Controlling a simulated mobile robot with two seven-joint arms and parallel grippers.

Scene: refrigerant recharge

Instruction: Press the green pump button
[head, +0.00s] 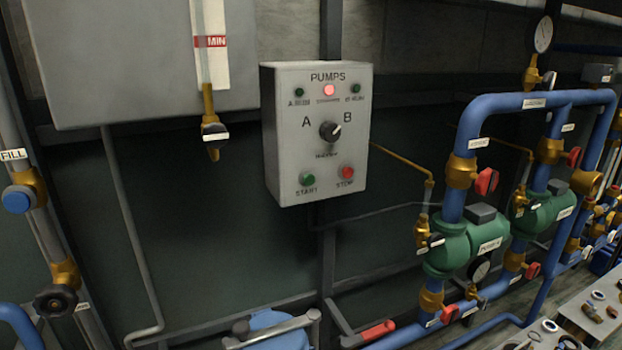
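The grey pump control box (318,133), labelled PUMPS, is mounted on the wall frame near the middle of the head view. Its green button (307,178), labelled START, is at the lower left of the box face. A red button (347,173) sits to its right. A black selector knob (330,130) is between the letters A and B. Along the top, the middle lamp (328,90) glows red, and the two green lamps beside it look dark. Nothing covers the box face. Neither of my grippers shows in this view.
Blue pipes (452,205) with green pumps (466,243) and red-handled valves stand at right. A grey tank (110,60) with a sight gauge is at upper left. A blue rounded object (272,328) and a red-gripped lever (376,331) are below the box. Space before the box looks clear.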

